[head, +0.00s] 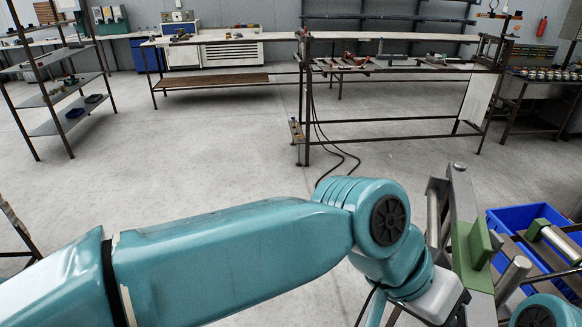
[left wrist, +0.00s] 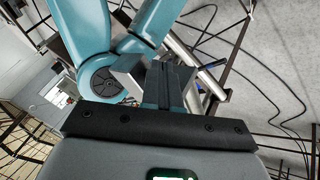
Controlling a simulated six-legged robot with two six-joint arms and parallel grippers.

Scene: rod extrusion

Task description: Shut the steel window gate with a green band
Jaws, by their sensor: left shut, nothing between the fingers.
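A grey steel bar frame with a green band (head: 480,244) stands at the lower right of the head view, right beside my left wrist. I take it for the window gate; how far it stands open or shut I cannot tell. My left arm reaches across from the left, and its fingers are hidden in the head view. In the left wrist view my left gripper (left wrist: 167,84) is shut and empty, with steel bars (left wrist: 200,72) just beyond and right of it. Whether the fingers touch the gate is unclear. My right gripper is not in view.
A blue crate (head: 497,218) with metal parts stands behind the steel frame at the right. A long workbench (head: 400,70) with tools stands farther back, and a shelf rack (head: 50,95) stands at the left. The floor between is clear except for black cables (head: 335,160).

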